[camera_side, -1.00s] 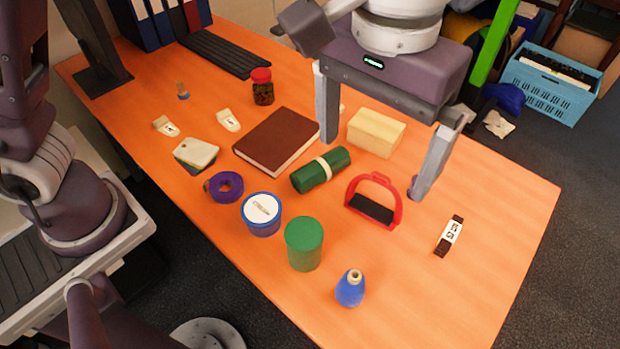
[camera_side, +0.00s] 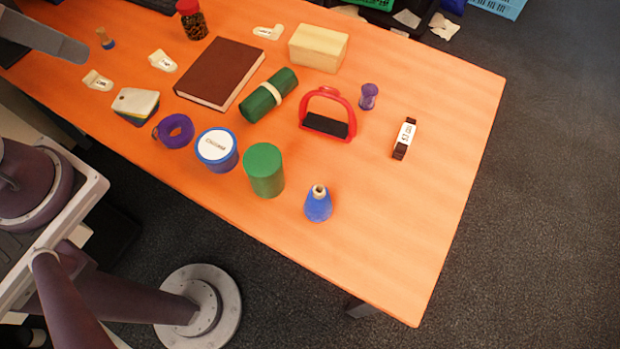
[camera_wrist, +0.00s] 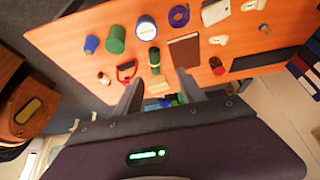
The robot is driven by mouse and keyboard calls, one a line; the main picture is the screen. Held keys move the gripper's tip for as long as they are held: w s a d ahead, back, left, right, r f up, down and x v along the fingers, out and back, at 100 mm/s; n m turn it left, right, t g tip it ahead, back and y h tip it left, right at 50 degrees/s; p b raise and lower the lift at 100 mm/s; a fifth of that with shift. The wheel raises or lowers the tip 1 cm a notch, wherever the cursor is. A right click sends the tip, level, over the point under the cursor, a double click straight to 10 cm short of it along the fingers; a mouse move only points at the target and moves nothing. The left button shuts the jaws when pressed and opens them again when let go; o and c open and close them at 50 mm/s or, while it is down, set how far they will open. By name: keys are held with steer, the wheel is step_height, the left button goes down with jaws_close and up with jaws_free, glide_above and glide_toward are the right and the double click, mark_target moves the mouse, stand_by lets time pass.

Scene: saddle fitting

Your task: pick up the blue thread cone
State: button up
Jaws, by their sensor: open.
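The blue thread cone (camera_side: 318,205) stands upright near the table's front edge in the side view, with a pale tip on top. It also shows in the wrist view (camera_wrist: 91,44), at the upper left. My gripper (camera_wrist: 158,77) is open, with nothing seen between its fingers. In the wrist view its fingers point toward the far table area, and the cone lies well left of them, apart from both.
A green cylinder (camera_side: 264,170) stands close left of the cone, with a white-lidded blue tin (camera_side: 216,150) beyond it. A red stirrup (camera_side: 328,115), purple spool (camera_side: 368,96) and labelled dark strap (camera_side: 404,138) lie behind and right. The table (camera_side: 400,240) right of the cone is clear.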

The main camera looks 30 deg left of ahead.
steer(key=w+a+f+m+y, duration=0.1)
steer(key=w+a+m, duration=0.1)
steer(key=w, duration=0.4)
steer(key=w+a+f+m+y, duration=0.1)
steer(key=w+f+m, duration=0.1)
steer(key=w, duration=0.4)
steer(key=w+d+f+m+t+h, duration=0.1)
steer(key=w+d+f+m+h, duration=0.15)
steer(key=w+f+m, duration=0.4)
steer(key=m+g+h, duration=0.7)
steer(key=m+h, duration=0.1)
steer(key=h, duration=0.5)
glide_toward(315, 187)
steer(key=d, duration=0.2)
steer(key=shift+n, duration=0.25)
steer(key=x, duration=0.6)
steer(key=shift+d+f, duration=0.2)
steer(key=shift+f, duration=0.2)
jaws_close()
